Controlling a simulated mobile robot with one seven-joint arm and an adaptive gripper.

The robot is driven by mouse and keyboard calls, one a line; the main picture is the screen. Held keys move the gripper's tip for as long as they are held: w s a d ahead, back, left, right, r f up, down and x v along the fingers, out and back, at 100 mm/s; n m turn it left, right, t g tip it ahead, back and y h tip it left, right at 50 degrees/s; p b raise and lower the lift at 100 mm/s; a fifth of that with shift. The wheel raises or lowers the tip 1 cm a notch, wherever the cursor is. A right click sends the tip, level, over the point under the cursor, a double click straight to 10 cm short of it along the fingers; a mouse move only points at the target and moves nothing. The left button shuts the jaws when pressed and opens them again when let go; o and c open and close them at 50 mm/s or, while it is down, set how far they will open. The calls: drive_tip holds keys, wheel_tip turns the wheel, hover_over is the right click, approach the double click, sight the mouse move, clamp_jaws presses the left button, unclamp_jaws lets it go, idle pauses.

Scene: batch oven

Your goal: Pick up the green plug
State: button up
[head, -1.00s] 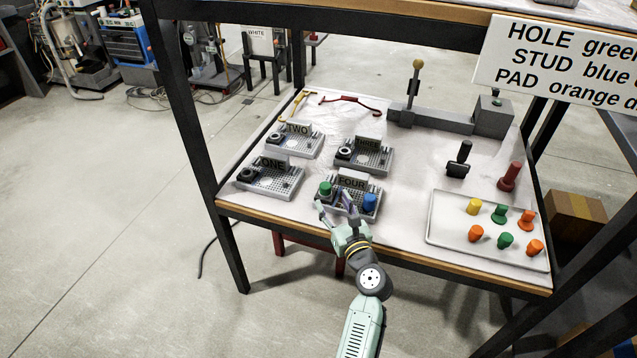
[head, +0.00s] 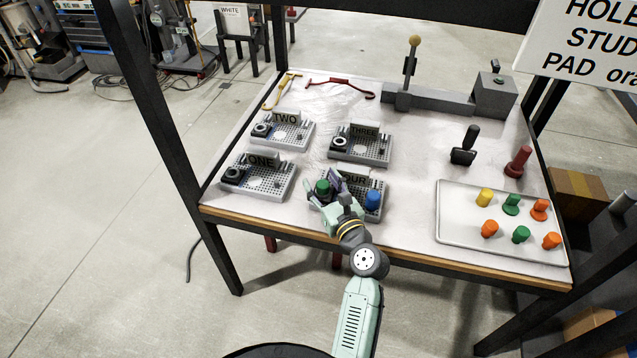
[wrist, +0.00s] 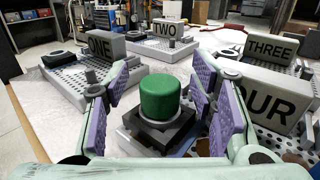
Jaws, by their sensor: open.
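A green plug (wrist: 159,98) sits upright in a dark square socket (wrist: 158,131) on the block labelled FOUR (head: 350,196). In the head view the green plug (head: 323,188) is at the left end of that block. My gripper (wrist: 160,105) is open, with its purple-padded fingers on either side of the plug and gaps showing between pads and plug. In the head view my gripper (head: 332,191) covers part of the block. Two more green plugs, one at the back (head: 511,204) and one at the front (head: 521,234), stand on the white tray (head: 452,230).
A blue plug (head: 373,200) stands on block FOUR, right of my gripper. Blocks ONE (head: 260,178), TWO (head: 283,130) and THREE (head: 360,144) lie behind and left. A black-handled tool (head: 464,147) and a red one (head: 518,162) stand right.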

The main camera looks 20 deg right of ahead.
drive_tip(key=shift+s+r, duration=0.1)
drive_tip(key=c, duration=0.9)
drive_tip(key=shift+c, duration=0.3)
